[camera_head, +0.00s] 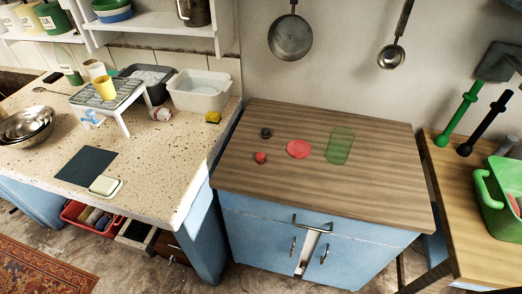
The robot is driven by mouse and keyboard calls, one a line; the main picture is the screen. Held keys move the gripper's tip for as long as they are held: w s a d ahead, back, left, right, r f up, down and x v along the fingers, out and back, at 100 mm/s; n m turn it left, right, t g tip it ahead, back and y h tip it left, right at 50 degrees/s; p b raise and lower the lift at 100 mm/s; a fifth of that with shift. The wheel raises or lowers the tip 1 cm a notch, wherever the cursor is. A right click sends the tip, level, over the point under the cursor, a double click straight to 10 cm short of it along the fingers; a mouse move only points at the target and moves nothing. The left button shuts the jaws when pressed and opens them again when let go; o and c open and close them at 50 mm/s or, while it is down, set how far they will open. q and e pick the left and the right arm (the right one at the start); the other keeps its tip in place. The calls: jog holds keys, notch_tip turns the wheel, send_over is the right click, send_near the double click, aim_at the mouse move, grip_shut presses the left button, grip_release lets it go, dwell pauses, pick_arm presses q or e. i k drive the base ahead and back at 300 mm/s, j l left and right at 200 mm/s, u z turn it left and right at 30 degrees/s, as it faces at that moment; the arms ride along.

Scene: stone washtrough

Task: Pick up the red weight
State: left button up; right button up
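The red weight (260,157) is a small, knob-like piece on the wooden top of the blue cabinet (375,178), left of the middle. A similar dark weight (266,132) stands just behind it. Nothing covers the red weight. Neither of my grippers is in view.
A speckled stone counter (150,185) on the left holds metal bowls (27,125), a small rack (107,93) and a white basin (200,91). A green crate (498,198) stands on the right-hand table. The cabinet top's front and right are clear.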

aim_at(260, 158)
jog(key=k+l+z, duration=0.3)
jog(key=z, duration=0.2)
jog(key=k+l+z, duration=0.3)
jog(key=l+z, duration=0.2)
jog(key=j, duration=0.1)
